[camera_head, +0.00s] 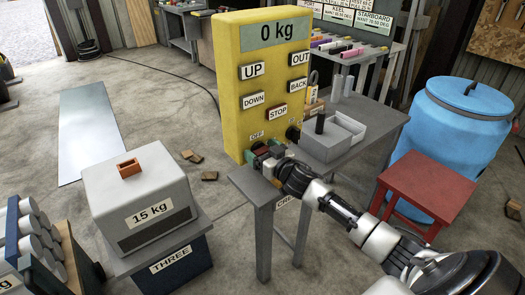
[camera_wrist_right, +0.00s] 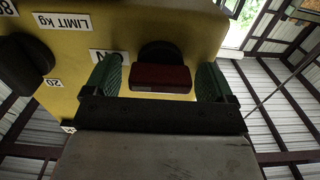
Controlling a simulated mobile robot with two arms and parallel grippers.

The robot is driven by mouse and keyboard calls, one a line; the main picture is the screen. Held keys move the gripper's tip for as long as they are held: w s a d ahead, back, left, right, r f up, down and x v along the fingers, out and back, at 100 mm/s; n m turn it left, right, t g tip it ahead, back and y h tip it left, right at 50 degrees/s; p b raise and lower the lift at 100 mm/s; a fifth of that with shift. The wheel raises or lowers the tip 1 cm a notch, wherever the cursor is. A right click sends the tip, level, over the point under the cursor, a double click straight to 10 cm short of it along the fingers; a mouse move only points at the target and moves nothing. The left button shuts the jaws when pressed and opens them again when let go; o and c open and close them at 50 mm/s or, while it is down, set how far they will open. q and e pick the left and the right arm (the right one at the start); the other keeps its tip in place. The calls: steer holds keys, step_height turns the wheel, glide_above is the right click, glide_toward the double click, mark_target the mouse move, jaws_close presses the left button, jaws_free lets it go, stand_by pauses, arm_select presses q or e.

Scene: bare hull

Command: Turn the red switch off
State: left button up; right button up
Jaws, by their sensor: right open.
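The red switch (camera_wrist_right: 160,79) is a dark red block on a round black mount (camera_wrist_right: 158,52) on the yellow control box (camera_head: 232,75). In the wrist view it sits between the two green fingers of my right gripper (camera_wrist_right: 157,70), with a gap on each side. My right gripper (camera_head: 263,155) is open at the lower front of the box, below the OFF label (camera_head: 257,135). In the head view the gripper mostly hides the switch. A partly covered label ending in N (camera_wrist_right: 108,57) is beside the switch in the wrist view. My left gripper is not in view.
A black knob (camera_head: 293,133) is right of the gripper. A red stool (camera_head: 428,187) and blue barrel (camera_head: 463,115) stand right. A 15 kg weight (camera_head: 140,195) is left.

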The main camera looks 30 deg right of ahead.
steer(key=c, duration=0.9)
steer(key=shift+n, duration=0.4)
steer(key=n, duration=0.3)
steer(key=shift+a+n, duration=0.1)
steer(key=shift+n, duration=0.2)
steer(key=n, duration=0.4)
steer(key=shift+f+n, duration=0.1)
steer(key=shift+n, duration=0.2)
steer(key=n, duration=0.4)
steer(key=shift+a+f+n+b, duration=0.1)
steer(key=shift+n+b, duration=0.2)
steer(key=shift+f+n, duration=0.1)
steer(key=shift+n, duration=2.1)
